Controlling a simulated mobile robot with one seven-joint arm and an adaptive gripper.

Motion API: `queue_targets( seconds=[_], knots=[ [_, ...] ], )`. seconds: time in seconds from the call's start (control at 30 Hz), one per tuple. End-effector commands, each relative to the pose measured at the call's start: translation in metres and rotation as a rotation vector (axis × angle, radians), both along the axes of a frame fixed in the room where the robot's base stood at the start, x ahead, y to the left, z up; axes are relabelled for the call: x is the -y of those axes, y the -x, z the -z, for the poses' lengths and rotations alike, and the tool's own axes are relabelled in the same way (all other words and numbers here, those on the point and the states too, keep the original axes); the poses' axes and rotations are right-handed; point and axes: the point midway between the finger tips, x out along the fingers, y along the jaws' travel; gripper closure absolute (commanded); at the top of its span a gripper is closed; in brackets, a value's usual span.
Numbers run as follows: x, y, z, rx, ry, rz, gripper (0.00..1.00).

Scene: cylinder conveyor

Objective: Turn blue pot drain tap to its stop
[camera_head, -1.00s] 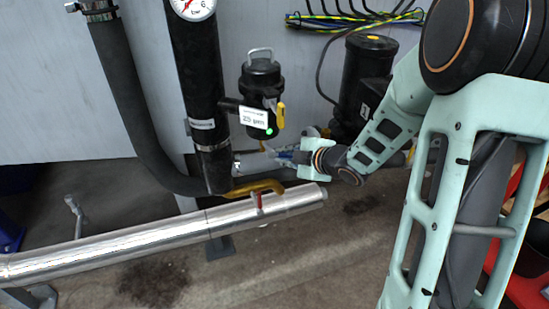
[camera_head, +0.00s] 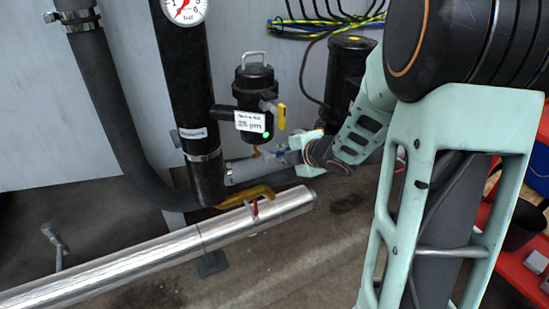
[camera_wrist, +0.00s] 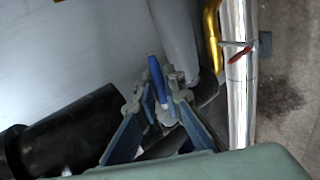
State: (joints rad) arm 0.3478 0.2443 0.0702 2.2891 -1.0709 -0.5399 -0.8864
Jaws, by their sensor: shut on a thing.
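The black filter pot (camera_head: 254,88) with a white label and a green dot hangs beside a thick black pipe (camera_head: 186,80). My gripper (camera_head: 276,157) is just below and right of the pot, at the grey pipe stub. In the wrist view, a narrow blue tap lever (camera_wrist: 156,78) stands between my gripper's fingertips (camera_wrist: 158,105), and the fingers are shut on it. In the head view the lever is small and largely hidden by the fingers. A yellow lever (camera_head: 282,115) is on the pot's right side.
A shiny metal pipe (camera_head: 150,262) with a red lever (camera_head: 254,207) runs below. A curved yellow handle (camera_head: 247,196) is just above it. A second black cylinder (camera_head: 346,80) stands behind my arm. Red shelving (camera_head: 510,255) is at the right.

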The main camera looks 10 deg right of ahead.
Motion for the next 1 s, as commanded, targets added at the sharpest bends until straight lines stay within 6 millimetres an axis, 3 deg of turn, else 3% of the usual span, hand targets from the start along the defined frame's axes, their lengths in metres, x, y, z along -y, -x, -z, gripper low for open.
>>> queue_targets(
  seconds=[0.8, 0.83, 1.0],
  knots=[
    [0.0115, 0.0001, -0.0024, 0.015, 0.057, 0.003, 1.0],
    [0.0115, 0.0, -0.0025, 0.015, 0.057, 0.003, 0.88],
    [0.0106, 0.0, -0.0025, 0.016, 0.055, 0.001, 0.73]
  ],
)
